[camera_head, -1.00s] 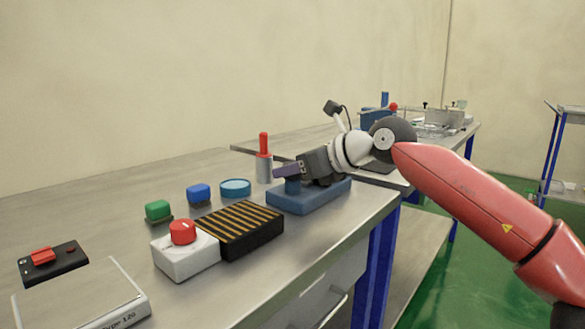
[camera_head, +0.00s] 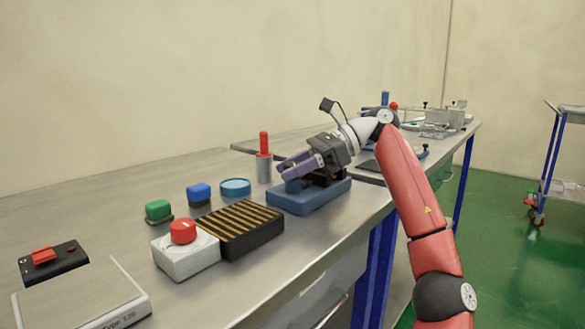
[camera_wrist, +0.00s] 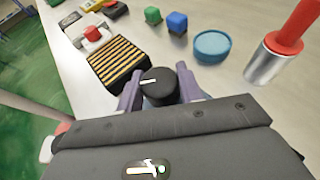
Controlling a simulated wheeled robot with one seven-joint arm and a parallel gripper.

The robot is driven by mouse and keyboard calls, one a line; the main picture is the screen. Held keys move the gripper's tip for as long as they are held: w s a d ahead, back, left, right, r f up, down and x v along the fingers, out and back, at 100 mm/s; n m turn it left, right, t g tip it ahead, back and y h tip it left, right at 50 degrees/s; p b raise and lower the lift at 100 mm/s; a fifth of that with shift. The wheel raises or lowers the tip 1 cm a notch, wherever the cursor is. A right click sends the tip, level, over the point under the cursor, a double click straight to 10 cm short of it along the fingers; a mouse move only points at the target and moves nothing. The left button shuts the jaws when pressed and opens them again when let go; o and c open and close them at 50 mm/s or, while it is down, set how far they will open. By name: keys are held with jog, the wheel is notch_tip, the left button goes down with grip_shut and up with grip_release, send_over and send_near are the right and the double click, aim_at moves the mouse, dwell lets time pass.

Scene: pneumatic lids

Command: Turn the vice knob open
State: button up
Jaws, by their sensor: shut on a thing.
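The vice knob (camera_wrist: 158,84) is black and round with a white mark on top, seen between my fingers in the wrist view. My gripper (camera_wrist: 157,88) is shut on it, one purple-grey finger on each side. In the head view my gripper (camera_head: 290,170) is over a blue block-shaped base (camera_head: 318,197), which I take to be the vice.
Behind are a round blue disc (camera_head: 235,187) and a red-topped cylinder (camera_head: 264,158). The bench's front edge is close.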

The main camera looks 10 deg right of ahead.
jog(key=shift+r+n+g, duration=0.15)
jog(key=shift+n+g, duration=0.35)
jog(key=shift+g, duration=0.1)
jog(key=o, duration=1)
